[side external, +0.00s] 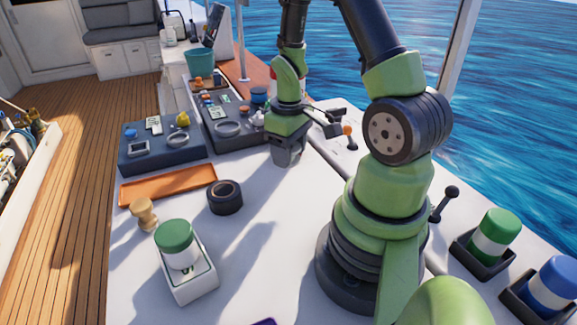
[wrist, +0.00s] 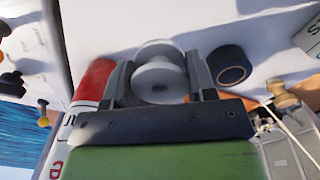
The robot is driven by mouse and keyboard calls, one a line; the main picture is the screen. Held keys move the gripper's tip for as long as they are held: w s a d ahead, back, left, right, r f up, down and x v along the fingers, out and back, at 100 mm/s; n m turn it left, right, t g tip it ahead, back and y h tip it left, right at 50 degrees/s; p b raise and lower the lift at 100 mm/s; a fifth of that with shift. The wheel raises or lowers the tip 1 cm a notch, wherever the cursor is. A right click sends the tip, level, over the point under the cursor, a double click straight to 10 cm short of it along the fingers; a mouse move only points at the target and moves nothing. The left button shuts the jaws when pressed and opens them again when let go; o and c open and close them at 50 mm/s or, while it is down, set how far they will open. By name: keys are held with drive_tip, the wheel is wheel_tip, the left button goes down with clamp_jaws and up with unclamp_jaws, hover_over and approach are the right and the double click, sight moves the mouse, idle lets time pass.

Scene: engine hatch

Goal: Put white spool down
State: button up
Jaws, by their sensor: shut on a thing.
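The white spool (wrist: 158,76) sits between the two fingers of my gripper (wrist: 155,88) in the wrist view, its round flange facing the camera. My gripper is shut on it. In the side view my gripper (side external: 288,152) points down over the far part of the white table (side external: 270,215), to the right of the dark consoles. The spool cannot be made out there, and the gap below it is hard to judge.
A black ring (side external: 225,197), an orange tray (side external: 168,185) and a wooden spool-shaped piece (side external: 144,214) stand to the left. Dark consoles (side external: 160,146) lie behind. The middle of the table is bare.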

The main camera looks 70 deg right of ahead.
drive_tip(key=shift+w+d+r, duration=0.1)
drive_tip(key=shift+w+r, duration=0.05)
drive_tip(key=shift+r, duration=0.3)
drive_tip(key=m, duration=0.1)
hover_over(242, 167)
wheel_tip(242, 167, down, 9)
drive_tip(key=shift+f, duration=0.2)
drive_tip(key=o, duration=0.9)
drive_tip(key=shift+f, duration=0.1)
